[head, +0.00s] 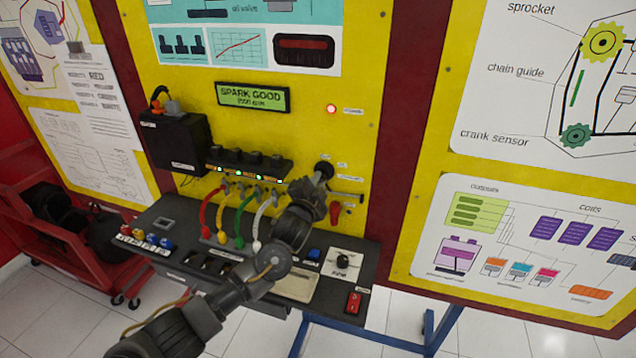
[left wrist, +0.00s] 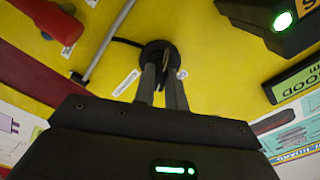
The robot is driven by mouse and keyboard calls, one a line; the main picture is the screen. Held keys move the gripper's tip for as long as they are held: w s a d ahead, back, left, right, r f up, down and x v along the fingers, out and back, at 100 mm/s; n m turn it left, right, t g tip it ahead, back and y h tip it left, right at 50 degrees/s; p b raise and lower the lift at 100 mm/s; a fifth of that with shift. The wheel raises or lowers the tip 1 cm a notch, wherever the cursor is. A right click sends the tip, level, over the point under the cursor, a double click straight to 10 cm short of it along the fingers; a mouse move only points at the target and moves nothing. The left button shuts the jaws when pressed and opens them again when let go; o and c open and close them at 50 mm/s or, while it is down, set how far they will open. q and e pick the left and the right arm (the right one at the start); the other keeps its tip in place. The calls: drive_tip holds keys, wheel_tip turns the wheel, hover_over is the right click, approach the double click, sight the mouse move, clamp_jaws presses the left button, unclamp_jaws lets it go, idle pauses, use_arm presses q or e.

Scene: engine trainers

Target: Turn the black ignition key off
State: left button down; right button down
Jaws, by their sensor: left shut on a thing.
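The black ignition key switch (head: 324,168) sits on the yellow panel, right of the row of coils with green lights. In the left wrist view, its round black base (left wrist: 158,52) is at the top middle. My left gripper (head: 321,178) reaches up to it from below. In the left wrist view, its two fingers (left wrist: 163,75) are close together at the switch, shut on the key. The fingers hide most of the key, so its angle cannot be read. My right gripper is in neither view.
A red lit lamp (head: 331,108) and a "SPARK GOOD" display (head: 252,96) are above the key. A red-handled lever (head: 335,212) hangs just below right. Coloured leads and a dark bench (head: 345,297) with a knob and red switch lie below. A red cart (head: 45,262) stands left.

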use_arm(q)
drive_tip(key=shift+n+b, duration=0.75)
drive_tip(key=shift+n, duration=5.05)
drive_tip(key=c, duration=1.4)
unclamp_jaws()
drive_tip(key=shift+c, duration=0.2)
